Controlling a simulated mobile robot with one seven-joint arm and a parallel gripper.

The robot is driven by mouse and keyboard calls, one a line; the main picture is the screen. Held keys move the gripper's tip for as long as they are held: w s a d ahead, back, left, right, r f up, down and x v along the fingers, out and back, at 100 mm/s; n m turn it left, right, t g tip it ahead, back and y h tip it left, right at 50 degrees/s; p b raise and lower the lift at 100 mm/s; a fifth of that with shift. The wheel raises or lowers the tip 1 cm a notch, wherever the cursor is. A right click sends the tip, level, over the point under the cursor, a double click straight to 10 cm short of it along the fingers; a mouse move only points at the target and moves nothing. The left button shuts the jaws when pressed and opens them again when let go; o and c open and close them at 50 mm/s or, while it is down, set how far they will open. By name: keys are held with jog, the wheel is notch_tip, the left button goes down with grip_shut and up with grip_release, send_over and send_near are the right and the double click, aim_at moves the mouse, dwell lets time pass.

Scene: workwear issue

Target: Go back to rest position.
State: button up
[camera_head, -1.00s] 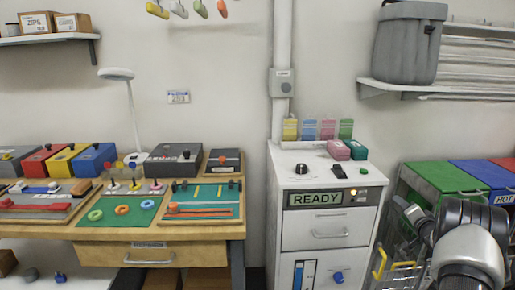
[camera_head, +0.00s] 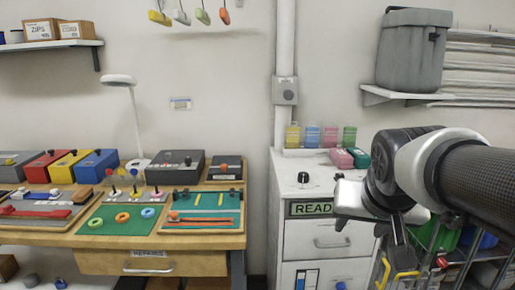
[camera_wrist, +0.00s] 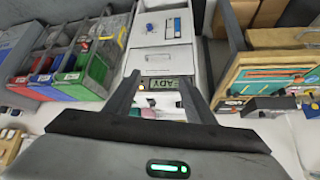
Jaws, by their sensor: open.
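My gripper (camera_head: 415,240) is in front of the right side of the white cabinet in the head view, with its fingers pointing down. In the wrist view my gripper (camera_wrist: 158,92) shows two dark fingers spread apart with nothing held between them. The white cabinet (camera_head: 330,262) carries a sign, partly hidden by my wrist in the head view. The sign also shows between the fingers in the wrist view (camera_wrist: 160,84). I cannot tell the exact gap between my gripper and the cabinet.
The wooden workbench (camera_head: 200,242) at left holds coloured boxes and tool boards. Colored bins (camera_wrist: 88,72) stand beside the cabinet. A grey container (camera_head: 408,50) sits on the wall shelf above my arm. Yellow hooks (camera_head: 405,275) lie low near my gripper.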

jog(key=s+a+f+n+g+y, duration=0.1)
jog(key=s+a+f+n, duration=0.15)
jog(key=s, duration=0.35)
jog(key=s+a+f+n+g+y, duration=0.1)
jog(key=s+a+f, duration=0.15)
jog(key=s, duration=0.35)
notch_tip(320, 180, up, 26)
jog(key=p, duration=2.5)
jog(key=shift+w+a+f, duration=0.2)
jog(key=shift+w, duration=0.15)
jog(key=shift+m, duration=0.25)
dwell(2.6)
